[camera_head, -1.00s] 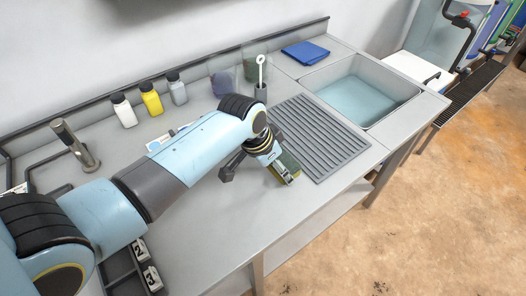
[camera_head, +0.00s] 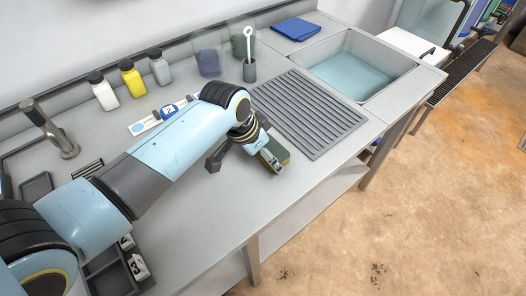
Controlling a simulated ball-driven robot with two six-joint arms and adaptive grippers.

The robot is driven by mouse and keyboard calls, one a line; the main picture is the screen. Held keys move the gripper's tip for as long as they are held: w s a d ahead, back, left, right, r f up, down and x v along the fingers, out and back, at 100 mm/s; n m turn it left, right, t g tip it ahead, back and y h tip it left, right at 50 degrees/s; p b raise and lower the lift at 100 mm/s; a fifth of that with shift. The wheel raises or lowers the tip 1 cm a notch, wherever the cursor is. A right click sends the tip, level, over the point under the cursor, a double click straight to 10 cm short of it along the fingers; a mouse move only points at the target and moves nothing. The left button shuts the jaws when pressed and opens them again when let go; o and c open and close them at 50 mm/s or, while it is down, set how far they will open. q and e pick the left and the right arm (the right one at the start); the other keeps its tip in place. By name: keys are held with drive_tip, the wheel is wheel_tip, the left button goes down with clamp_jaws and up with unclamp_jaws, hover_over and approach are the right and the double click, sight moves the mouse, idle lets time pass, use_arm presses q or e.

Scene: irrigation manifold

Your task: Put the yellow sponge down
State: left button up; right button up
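The yellow sponge (camera_head: 281,150) shows as a small block with a dark green face and a thin yellowish edge. It is at the fingers of my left gripper (camera_head: 270,160), left of the ribbed drainboard's near end. My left arm comes in from the left across the counter (camera_head: 215,215). The gripper appears shut on the sponge, with one finger along its near side; the far finger is mostly hidden. I cannot tell whether the sponge touches the counter. My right gripper is not in view.
The ribbed drainboard (camera_head: 312,112) and sink (camera_head: 360,70) lie to the right. Bottles, one being yellow (camera_head: 132,78), stand along the back. A holder with a white-handled brush (camera_head: 249,70) stands behind the gripper. A blue cloth (camera_head: 296,29) lies behind the sink.

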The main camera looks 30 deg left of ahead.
use_arm(q)
drive_tip(key=shift+o, duration=0.7)
drive_tip(key=shift+r, duration=0.3)
drive_tip(key=v, duration=1.1)
drive_tip(key=shift+r+p, duration=0.35)
drive_tip(key=shift+p, duration=0.05)
drive_tip(key=shift+s, duration=0.2)
